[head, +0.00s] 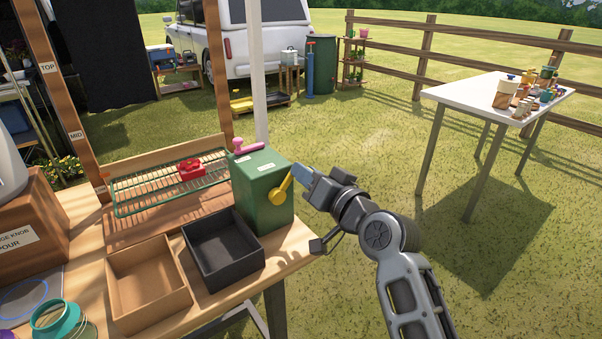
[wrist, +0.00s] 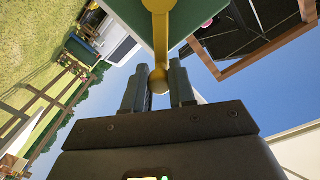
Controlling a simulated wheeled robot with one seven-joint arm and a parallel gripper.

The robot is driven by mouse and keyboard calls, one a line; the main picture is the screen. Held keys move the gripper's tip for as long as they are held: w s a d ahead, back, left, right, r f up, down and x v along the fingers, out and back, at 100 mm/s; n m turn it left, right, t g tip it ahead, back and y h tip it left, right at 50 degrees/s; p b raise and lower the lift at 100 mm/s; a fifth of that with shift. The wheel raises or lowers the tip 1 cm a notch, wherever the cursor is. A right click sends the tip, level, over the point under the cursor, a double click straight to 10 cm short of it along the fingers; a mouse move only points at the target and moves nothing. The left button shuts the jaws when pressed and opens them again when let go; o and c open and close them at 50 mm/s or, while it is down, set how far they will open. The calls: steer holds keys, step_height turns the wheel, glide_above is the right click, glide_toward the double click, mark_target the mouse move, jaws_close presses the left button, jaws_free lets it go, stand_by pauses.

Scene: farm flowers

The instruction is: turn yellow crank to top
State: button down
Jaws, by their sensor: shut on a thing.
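The yellow crank (head: 281,189) is on the right side of a green box (head: 262,205) at the table's right end. In the head view its arm slants, with its upper end by my gripper (head: 299,175). In the wrist view the crank's yellow arm (wrist: 160,35) runs down to a round knob (wrist: 158,80) between the fingertips of my gripper (wrist: 158,88). My gripper is shut on the crank's knob. A pink handle (head: 247,147) is on top of the green box.
A black tray (head: 258,262) and a brown tray (head: 118,285) stand left of the box. A green wire rack (head: 140,204) holds a red object (head: 191,169). A wooden post (head: 48,90) has TOP and MID labels. Open grass lies right of the table; a white table (head: 452,92) stands farther off.

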step_height(320, 180, down, 6)
steer(key=w+d+m, duration=0.1)
steer(key=d+m, duration=0.1)
steer(key=m, duration=0.8)
steer(key=shift+w+g, duration=0.2)
steer(key=shift+g, duration=0.1)
steer(key=shift+d+f, duration=0.1)
steer(key=shift+f, duration=0.05)
steer(key=c, duration=0.9)
jaws_free()
steer(key=shift+c, duration=0.2)
steer(key=v, duration=0.7)
steer(key=shift+s+d, duration=0.25)
steer(key=shift+s, duration=0.1)
